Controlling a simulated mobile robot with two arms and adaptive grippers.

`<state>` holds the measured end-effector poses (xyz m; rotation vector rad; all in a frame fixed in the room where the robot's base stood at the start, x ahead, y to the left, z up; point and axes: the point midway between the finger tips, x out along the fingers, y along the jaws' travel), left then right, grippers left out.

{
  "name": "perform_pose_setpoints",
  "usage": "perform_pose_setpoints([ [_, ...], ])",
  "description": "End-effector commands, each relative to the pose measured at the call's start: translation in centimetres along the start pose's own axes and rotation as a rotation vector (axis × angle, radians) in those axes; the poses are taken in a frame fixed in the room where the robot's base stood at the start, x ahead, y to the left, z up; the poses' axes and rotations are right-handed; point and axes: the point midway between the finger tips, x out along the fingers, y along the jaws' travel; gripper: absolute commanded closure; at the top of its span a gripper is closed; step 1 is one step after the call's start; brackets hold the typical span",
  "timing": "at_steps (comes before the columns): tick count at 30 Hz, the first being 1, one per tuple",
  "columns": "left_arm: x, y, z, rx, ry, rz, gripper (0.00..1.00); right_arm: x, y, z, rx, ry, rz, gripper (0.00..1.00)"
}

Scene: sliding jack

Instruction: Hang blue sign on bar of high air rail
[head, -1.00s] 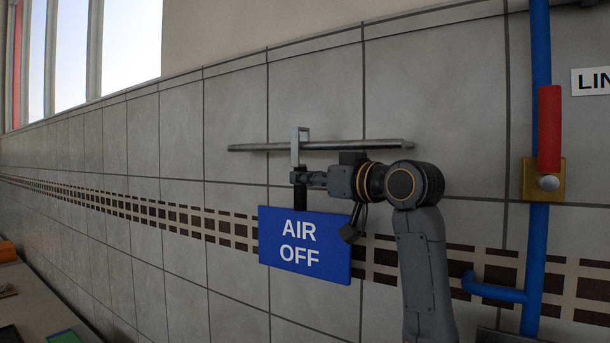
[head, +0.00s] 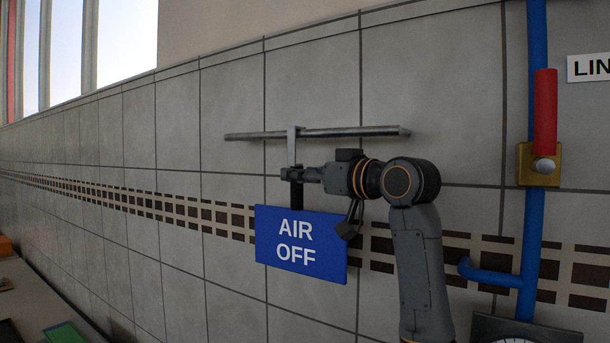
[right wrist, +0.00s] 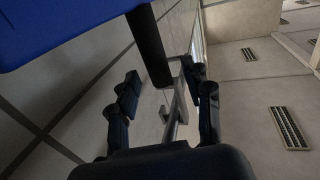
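The blue sign (head: 301,244) reads "AIR OFF" and is in front of the tiled wall. Its black handle (head: 297,195) and grey metal hook (head: 292,148) rise above it. The hook's top is at the grey bar (head: 355,131) on the wall and appears to be over it. My right gripper (head: 291,174) is at the handle's upper end. In the right wrist view its two fingers stand apart on either side of the handle (right wrist: 149,42) and hook, with gaps visible. The sign (right wrist: 60,28) fills that view's upper left. My left gripper is out of view.
A blue pipe (head: 535,80) with a red lever (head: 545,112) and brass valve body (head: 538,165) runs up the wall at right. A gauge shows at the bottom right. A bench with a few items is at the lower left. The wall left of the bar is clear.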

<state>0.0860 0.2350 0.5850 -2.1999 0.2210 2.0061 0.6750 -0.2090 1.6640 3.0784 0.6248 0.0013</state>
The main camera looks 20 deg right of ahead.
Motion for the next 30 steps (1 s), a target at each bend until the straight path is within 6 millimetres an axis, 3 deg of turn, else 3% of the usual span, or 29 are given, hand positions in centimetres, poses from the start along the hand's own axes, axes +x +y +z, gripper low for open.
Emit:
perform_pose_setpoints([
  [7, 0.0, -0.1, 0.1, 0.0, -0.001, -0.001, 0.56, -1.0, 0.1, 0.0, 0.0, 0.0, 0.002, 0.51],
  [21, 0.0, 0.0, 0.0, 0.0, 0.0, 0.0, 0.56, -10.1, 0.1, 0.0, -0.002, 0.001, 0.003, 0.51],
  [30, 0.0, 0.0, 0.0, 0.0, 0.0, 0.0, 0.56, -12.0, 0.0, 0.1, 0.0, -0.001, 0.0, 0.51],
])
